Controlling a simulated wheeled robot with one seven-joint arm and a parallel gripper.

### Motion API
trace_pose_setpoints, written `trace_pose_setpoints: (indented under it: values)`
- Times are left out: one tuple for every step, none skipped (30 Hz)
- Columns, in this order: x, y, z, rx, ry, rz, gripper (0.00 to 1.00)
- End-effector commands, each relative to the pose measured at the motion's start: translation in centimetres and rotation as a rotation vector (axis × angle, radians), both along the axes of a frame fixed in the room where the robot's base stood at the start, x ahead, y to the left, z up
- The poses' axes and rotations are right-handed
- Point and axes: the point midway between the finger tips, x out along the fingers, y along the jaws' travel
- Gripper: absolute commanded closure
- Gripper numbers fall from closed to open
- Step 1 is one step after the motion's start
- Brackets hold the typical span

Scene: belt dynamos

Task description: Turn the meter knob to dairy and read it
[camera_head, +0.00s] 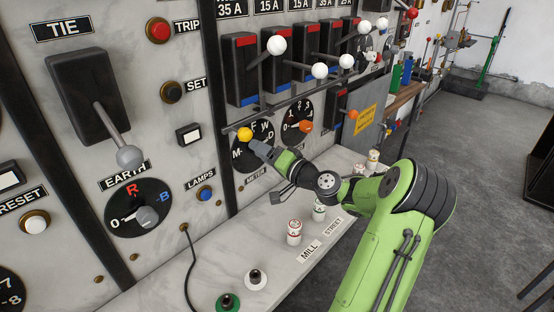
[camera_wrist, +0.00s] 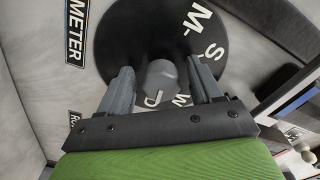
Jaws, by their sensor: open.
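The black meter dial (camera_head: 241,164) with white letters is on the grey panel, partly covered by my gripper in the head view. In the wrist view the dial (camera_wrist: 118,40) fills the top middle, and M, S, W and what looks like D show at its edge. The grey meter knob (camera_wrist: 162,78) stands out from the dial. My gripper (camera_wrist: 160,68) is open, with one finger on each side of the knob and gaps visible. In the head view my gripper (camera_head: 257,149) reaches the dial. Which letter the knob points to I cannot tell.
A yellow ball handle (camera_head: 245,134) stands close above my gripper. An orange knob (camera_head: 306,127) is on the 0-3 dial to its right. White-ball levers (camera_head: 276,45) project above. White cylinders (camera_head: 294,232) stand on the ledge (camera_head: 262,222) below.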

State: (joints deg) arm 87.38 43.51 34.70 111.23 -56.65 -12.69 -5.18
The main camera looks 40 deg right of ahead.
Motion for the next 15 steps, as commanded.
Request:
trace_pose_setpoints:
  values:
    - [-1.0,-0.2,0.0,0.000,0.002,-0.005,0.35]
    - [-1.7,-0.2,-0.1,0.001,0.002,-0.005,0.35]
    - [-2.8,-0.3,0.0,0.001,0.002,-0.008,0.35]
    - [-3.7,-0.3,0.0,0.001,0.004,-0.007,0.35]
    - [-4.6,-0.3,-0.1,0.002,0.003,-0.008,0.35]
    - [-5.8,-0.4,0.0,0.002,0.003,-0.008,0.35]
    - [-6.6,-0.4,0.0,0.002,0.002,-0.009,0.35]
    - [-7.5,-0.4,0.0,0.001,0.002,-0.008,0.35]
    - [-8.6,-0.4,0.0,0.002,0.002,-0.009,0.35]
    - [-9.5,-0.4,0.0,0.002,0.002,-0.008,0.35]
    - [-10.3,-0.4,0.0,0.002,0.001,-0.008,0.35]
    - [-11.3,-0.5,0.0,0.003,0.002,-0.008,0.35]
    - [-12.0,-0.5,0.0,0.001,0.001,-0.006,0.35]
    - [-12.6,-0.5,0.0,0.001,0.001,-0.006,0.35]
    - [-13.3,-0.5,0.0,0.001,0.001,-0.006,0.35]
